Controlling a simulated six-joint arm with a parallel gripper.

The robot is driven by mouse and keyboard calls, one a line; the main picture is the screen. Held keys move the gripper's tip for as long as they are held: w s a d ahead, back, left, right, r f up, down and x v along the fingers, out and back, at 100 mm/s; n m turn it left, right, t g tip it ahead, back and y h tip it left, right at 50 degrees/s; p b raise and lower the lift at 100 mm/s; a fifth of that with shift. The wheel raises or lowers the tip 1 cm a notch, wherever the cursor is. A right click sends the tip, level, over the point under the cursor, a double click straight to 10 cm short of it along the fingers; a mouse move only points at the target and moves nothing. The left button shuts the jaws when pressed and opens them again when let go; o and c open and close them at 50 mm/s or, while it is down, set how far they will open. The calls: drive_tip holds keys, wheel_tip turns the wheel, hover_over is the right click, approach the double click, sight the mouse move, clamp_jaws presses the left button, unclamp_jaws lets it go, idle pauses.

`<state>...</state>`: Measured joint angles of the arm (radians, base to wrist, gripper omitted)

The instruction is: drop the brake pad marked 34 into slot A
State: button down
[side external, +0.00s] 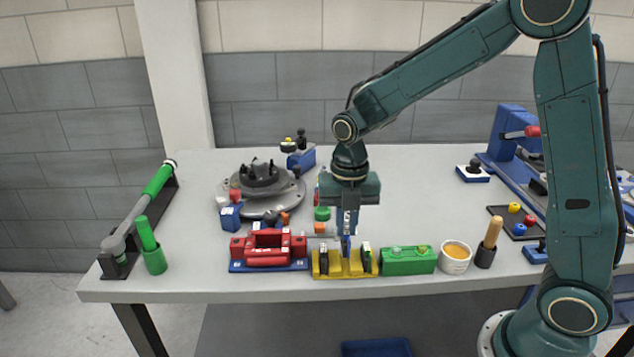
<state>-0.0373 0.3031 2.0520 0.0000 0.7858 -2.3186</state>
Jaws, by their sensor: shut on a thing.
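My gripper (346,235) points straight down over the middle of a yellow holder (345,276) at the table's front. It is shut on a thin, dark blue piece (346,247), which looks like a brake pad seen edge-on. Its lower end is at or just above the holder's middle; I cannot tell whether it touches. Other dark pads stand upright in the holder, one at the left (323,262) and one at the right (367,257). No number 34 or slot letter A is readable in this view.
A red part on a blue base (268,265) stands left of the holder, and a green box (408,261) right of it. A white cup (455,257) stands further right. A grey round fixture (278,205) is behind.

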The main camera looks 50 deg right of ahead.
drive_tip(key=shift+r, duration=0.35)
